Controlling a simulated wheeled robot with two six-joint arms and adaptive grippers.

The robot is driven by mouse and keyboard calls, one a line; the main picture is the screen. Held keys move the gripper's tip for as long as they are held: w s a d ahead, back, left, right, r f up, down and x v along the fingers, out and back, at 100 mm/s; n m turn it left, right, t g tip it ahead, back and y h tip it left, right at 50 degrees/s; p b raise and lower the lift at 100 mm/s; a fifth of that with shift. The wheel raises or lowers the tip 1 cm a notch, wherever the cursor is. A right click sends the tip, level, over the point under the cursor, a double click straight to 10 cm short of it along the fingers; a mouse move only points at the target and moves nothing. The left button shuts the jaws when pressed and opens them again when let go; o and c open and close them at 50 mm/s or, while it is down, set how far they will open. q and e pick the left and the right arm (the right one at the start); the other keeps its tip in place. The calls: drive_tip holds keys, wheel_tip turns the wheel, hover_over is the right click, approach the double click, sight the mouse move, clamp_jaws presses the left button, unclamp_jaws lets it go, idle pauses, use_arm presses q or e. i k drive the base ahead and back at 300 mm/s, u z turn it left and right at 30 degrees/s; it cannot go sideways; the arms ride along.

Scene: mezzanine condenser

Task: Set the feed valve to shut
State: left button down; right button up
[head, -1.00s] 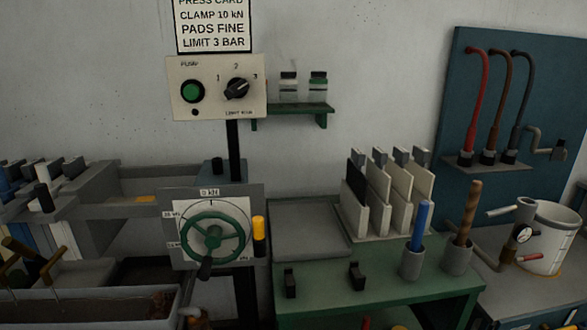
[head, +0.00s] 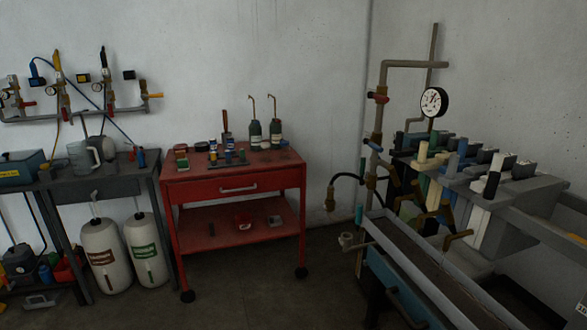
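A grey vertical pipe rises at the left end of the plate press in the head view. It carries a valve with a red handle (head: 378,97) near its upper part and a valve with a blue handle (head: 374,141) lower down. A brass fitting with a black hose (head: 345,179) sits below them. No label shows which one is the feed valve, and the exact handle angles are too small to tell. A round pressure gauge (head: 433,102) stands above the press. Neither of my grippers is in view.
The press (head: 545,228) with several plates and a long trough (head: 425,270) fills the right side. A red wheeled cart (head: 235,187) stands against the back wall. A dark bench (head: 95,178) is at the left. Floor (head: 240,290) is open in front of the cart.

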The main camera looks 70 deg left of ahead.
sight(363, 160)
drive_tip(key=u, duration=1.1)
drive_tip(key=i, duration=0.4)
drive_tip(key=u, duration=0.8)
